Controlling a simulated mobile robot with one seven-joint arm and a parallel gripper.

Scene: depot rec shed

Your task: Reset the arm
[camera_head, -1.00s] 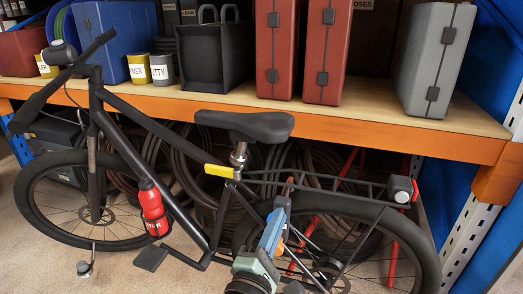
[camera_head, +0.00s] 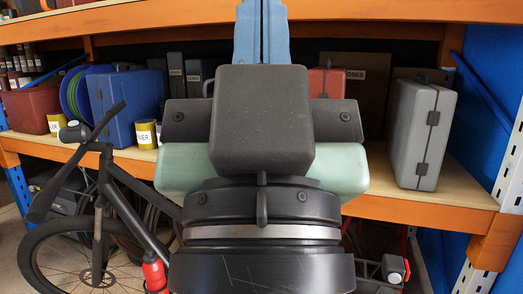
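My arm's end fills the middle of the view, seen from behind. My gripper (camera_head: 262,28) points up and away, with its blue fingers side by side at the top edge. The fingertips run out of the picture, so I cannot tell whether it is open or shut, or whether it holds anything.
Behind stands an orange-edged shelf (camera_head: 420,208) bearing a blue case (camera_head: 128,105), a red case (camera_head: 327,84) and a grey case (camera_head: 421,135). A black bicycle (camera_head: 135,205) with a red bottle (camera_head: 155,275) stands in front. Another shelf (camera_head: 380,12) runs above.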

